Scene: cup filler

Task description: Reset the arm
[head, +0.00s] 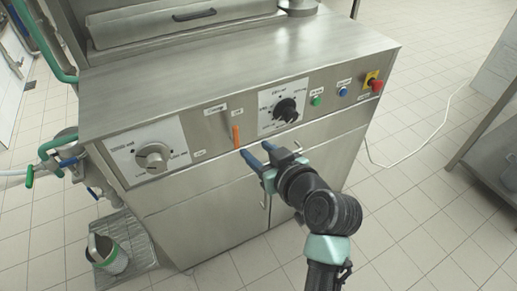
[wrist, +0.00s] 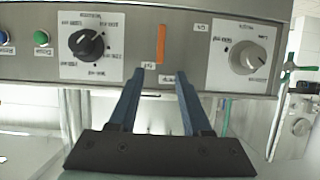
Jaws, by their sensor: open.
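My gripper (head: 254,149) is open and empty, in front of the lower edge of the steel machine's control panel (head: 200,125). In the wrist view, its two blue fingers (wrist: 160,74) are spread and point toward the panel. The orange lever (head: 236,136) is just beyond the fingertips; in the wrist view the lever (wrist: 160,44) shows above the gap between them. The fingers appear apart from it, though the exact distance is hard to tell. My arm reaches in from the bottom right of the head view.
The panel carries a grey knob (head: 153,157), a black knob (head: 284,109), a green button (head: 316,100), a blue button (head: 342,91) and a red emergency stop (head: 377,86). A metal container (head: 107,254) stands on a floor grate.

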